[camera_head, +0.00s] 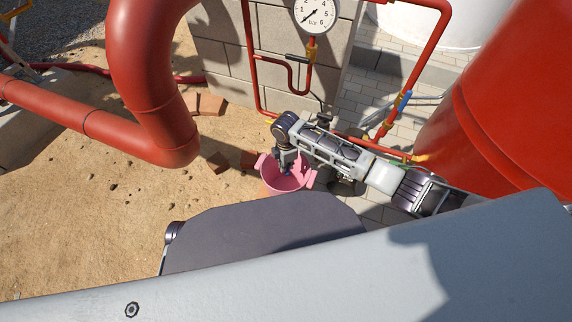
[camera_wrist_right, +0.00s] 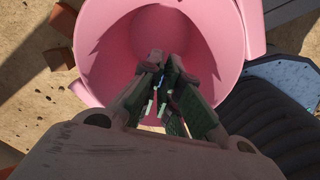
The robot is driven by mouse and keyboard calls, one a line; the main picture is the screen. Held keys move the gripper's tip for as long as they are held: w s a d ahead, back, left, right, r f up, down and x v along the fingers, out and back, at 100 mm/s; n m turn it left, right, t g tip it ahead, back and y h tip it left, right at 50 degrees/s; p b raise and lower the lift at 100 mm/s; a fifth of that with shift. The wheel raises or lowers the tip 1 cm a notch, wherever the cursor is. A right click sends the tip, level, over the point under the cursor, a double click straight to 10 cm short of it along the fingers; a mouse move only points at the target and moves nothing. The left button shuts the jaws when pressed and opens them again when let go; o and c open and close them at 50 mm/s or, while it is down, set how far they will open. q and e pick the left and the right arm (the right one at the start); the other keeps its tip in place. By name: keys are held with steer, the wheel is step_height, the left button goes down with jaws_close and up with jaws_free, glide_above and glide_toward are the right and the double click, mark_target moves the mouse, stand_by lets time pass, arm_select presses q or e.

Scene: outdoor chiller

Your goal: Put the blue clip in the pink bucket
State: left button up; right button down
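The pink bucket (camera_head: 268,178) stands on the ground near the middle of the head view, and its wide mouth fills much of the right wrist view (camera_wrist_right: 225,50). My right gripper (camera_head: 287,166) points down over the bucket's mouth. In the right wrist view its fingertips (camera_wrist_right: 165,65) are close together, inside the rim's outline. A small blue piece, the blue clip (camera_wrist_right: 159,86), shows between the fingers; most of it is hidden by them. A bit of blue also shows just under the fingertips in the head view (camera_head: 287,172). My left gripper is not in view.
Red pipes (camera_head: 150,70) and a block wall (camera_head: 225,60) stand behind the bucket. A large red tank (camera_head: 510,110) is at the right. Open sand (camera_head: 90,220) lies at the left.

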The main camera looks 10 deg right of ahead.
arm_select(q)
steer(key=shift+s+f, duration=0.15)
arm_select(e)
steer(key=c, duration=1.6)
jaws_free()
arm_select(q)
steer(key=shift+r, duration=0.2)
arm_select(e)
steer(key=shift+o, duration=0.2)
steer(key=shift+r, duration=0.15)
steer(key=shift+r+p, duration=0.1)
steer(key=shift+p, duration=0.25)
steer(key=shift+r+p, duration=1.05)
steer(key=shift+p, duration=0.15)
steer(key=shift+r+p, duration=0.7)
steer(key=shift+p, duration=0.15)
steer(key=shift+r+p, duration=0.7)
steer(key=shift+p, duration=0.15)
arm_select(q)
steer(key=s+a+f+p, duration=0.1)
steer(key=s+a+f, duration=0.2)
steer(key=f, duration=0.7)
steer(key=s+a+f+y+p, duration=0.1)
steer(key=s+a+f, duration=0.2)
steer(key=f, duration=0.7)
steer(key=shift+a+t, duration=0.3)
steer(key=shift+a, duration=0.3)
arm_select(e)
steer(key=shift+r, duration=0.8)
